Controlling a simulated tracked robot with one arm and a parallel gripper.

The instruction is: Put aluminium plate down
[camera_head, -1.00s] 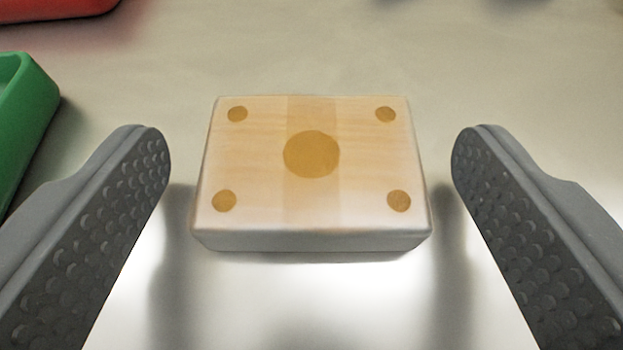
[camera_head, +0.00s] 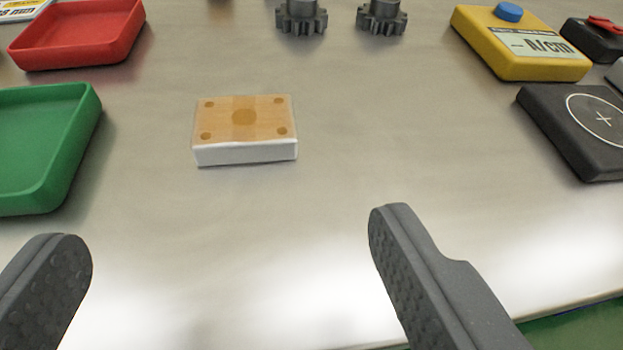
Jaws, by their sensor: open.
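The aluminium plate (camera_head: 246,153) lies flat on the grey table, left of the middle of the view. Its top is wood-toned with a large round spot in the centre and a small spot at each corner; its front side is whitish. My gripper (camera_head: 232,230) is open and empty. Its two dark, dimpled fingers are wide apart in the lower part of the view. The plate lies beyond the fingertips, apart from both.
A green tray (camera_head: 85,128) and a red tray (camera_head: 138,30) stand at the left. Two dark gears (camera_head: 301,20) are at the back. A yellow meter (camera_head: 530,68) and a black pad (camera_head: 560,130) are at the right. The table edge shows at lower right.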

